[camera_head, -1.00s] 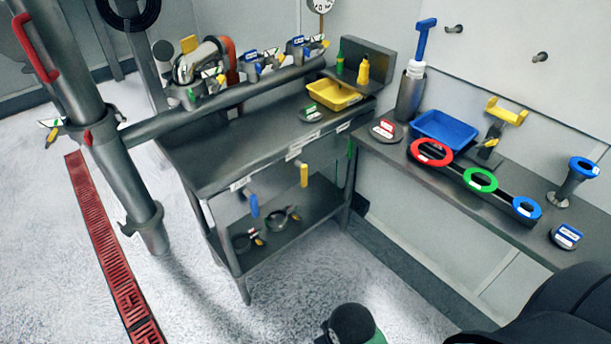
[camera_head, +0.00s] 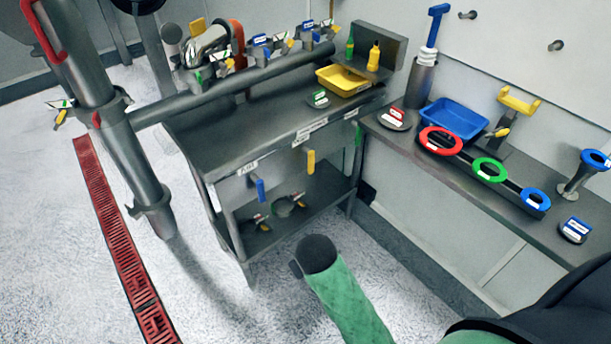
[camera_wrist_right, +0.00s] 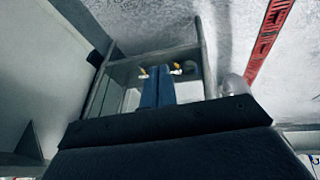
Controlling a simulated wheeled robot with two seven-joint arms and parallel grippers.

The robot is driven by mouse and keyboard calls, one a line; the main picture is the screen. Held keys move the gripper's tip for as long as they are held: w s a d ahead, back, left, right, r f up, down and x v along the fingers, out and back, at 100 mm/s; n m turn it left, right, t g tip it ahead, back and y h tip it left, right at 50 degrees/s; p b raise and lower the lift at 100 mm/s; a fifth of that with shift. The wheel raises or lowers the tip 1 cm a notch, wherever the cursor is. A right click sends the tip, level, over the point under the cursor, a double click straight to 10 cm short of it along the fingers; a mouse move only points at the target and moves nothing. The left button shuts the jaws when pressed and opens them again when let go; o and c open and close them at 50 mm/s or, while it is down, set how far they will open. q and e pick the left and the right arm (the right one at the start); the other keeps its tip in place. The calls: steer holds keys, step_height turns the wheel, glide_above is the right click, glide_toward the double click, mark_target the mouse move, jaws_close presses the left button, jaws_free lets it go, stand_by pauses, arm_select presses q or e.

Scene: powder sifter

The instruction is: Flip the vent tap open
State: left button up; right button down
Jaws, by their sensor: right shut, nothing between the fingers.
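I cannot tell which tap is the vent tap. Several taps with coloured labels and yellow handles (camera_head: 262,46) sit along the grey pipe above the table. Another tap with a yellow handle (camera_head: 60,114) is on the upright post at the left. Two small yellow-handled fittings (camera_head: 264,222) are on the lower shelf; they also show in the right wrist view (camera_wrist_right: 177,68). My right gripper (camera_wrist_right: 158,72) is shut and empty in the right wrist view, with the lower shelf beyond its fingertips. My left gripper is not in view.
The grey table (camera_head: 232,140) carries a yellow tray (camera_head: 343,82). Blue (camera_head: 261,190) and yellow (camera_head: 310,161) handles hang at its front edge. The right bench (camera_head: 470,190) holds a blue tray (camera_head: 455,120) and coloured rings. Red floor grating (camera_head: 112,235) runs at left; floor between is clear.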

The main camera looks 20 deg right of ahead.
steer(key=w+d+n+t+h, duration=0.4)
steer(key=w+t+h, duration=0.35)
steer(key=w, duration=0.75)
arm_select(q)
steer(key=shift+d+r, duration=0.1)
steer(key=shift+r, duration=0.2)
arm_select(e)
steer(key=w+a+n+t, duration=0.1)
steer(key=n, duration=0.1)
steer(key=w+a+r+n+t, duration=0.1)
steer(key=n+t, duration=0.1)
steer(key=w+a+r+n+t, duration=0.1)
steer(key=n, duration=0.1)
steer(key=shift+w+a+y, duration=0.1)
steer(key=shift+w+y, duration=0.15)
steer(key=shift+y, duration=0.1)
